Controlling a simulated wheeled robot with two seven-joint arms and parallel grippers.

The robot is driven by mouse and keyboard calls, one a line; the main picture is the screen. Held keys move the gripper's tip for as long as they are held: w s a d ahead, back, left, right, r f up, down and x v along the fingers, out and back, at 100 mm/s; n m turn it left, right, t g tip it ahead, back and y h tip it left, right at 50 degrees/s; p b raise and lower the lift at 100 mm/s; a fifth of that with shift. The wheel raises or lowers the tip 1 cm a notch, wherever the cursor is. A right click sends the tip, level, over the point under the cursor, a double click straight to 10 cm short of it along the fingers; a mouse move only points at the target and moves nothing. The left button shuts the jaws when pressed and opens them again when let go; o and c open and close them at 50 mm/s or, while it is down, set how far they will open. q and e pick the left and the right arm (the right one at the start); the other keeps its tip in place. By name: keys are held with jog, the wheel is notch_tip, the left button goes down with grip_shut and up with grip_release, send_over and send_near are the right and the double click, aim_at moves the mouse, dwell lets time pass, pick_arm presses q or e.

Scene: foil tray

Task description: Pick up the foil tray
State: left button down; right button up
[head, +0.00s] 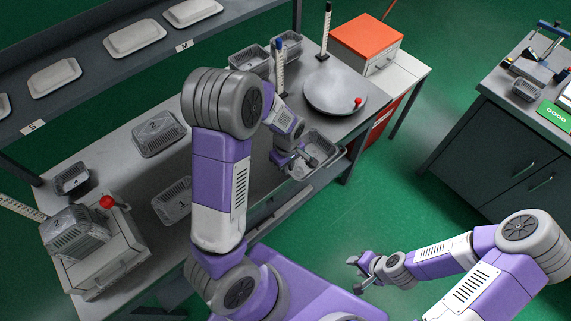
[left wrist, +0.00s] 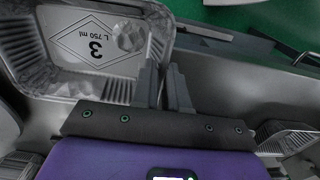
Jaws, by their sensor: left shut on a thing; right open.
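A foil tray (head: 326,146) sits at the front edge of the long grey bench, below the round plate in the head view. In the left wrist view the same foil tray (left wrist: 100,88) fills the upper left, its inside marked 3 and 750 ml. My left gripper (head: 309,160) is shut on the tray's near wall, and its fingers (left wrist: 166,88) also show in the left wrist view. I cannot tell whether the tray touches the bench. My right gripper (head: 358,273) is open and empty over the green floor, away from the bench.
Other foil trays, marked 2 (head: 158,133), 1 (head: 173,201) and 4 (head: 72,178), are on the bench. A round plate (head: 334,93) with a red knob is behind the held tray. A machine (head: 95,265) stands at left, and an orange-topped box (head: 367,42) at the back.

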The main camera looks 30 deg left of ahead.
pick_arm(q)
jog(key=c, duration=1.1)
grip_release()
jog(key=shift+r, duration=0.1)
notch_tip(320, 180, up, 7)
jog(key=shift+r+p, duration=0.15)
jog(key=shift+p, duration=0.7)
